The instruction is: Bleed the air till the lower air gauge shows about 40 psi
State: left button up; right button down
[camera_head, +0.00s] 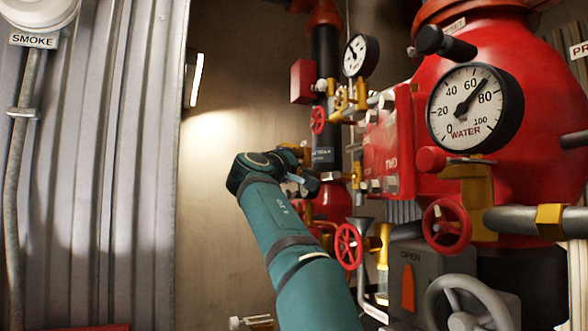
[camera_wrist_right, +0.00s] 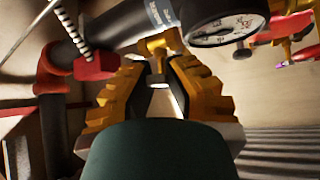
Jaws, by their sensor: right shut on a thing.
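My right gripper (camera_head: 303,176) is at the end of my teal arm, beside the dark vertical pipe (camera_head: 325,100). In the right wrist view its yellow-padded fingers (camera_wrist_right: 160,76) are closed in around a small brass fitting (camera_wrist_right: 158,42) below a dark pipe; the exact held part is mostly hidden. A round white-faced gauge (camera_wrist_right: 226,20) stands just right of the fingers, cut by the top edge, and its reading is not legible. In the head view a white gauge (camera_head: 356,57) hangs higher up; I cannot tell its label. My left gripper is not in view.
A large red vessel at right carries a WATER gauge (camera_head: 468,105), its needle between 60 and 80. Red handwheels (camera_head: 348,246) and (camera_head: 446,225) and a grey wheel (camera_head: 467,305) crowd the lower right. A corrugated wall (camera_head: 95,160) is at left.

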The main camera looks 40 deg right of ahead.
jog(key=shift+w+f+m+h+b, duration=0.15)
jog(key=shift+f+m+h+b, duration=0.15)
jog(key=shift+m+h+b, duration=0.45)
jog(key=shift+m, duration=0.25)
jog(key=c, duration=0.9)
grip_release()
jog(key=shift+d, duration=0.15)
jog(key=shift+c, duration=0.2)
jog(key=v, duration=1.2)
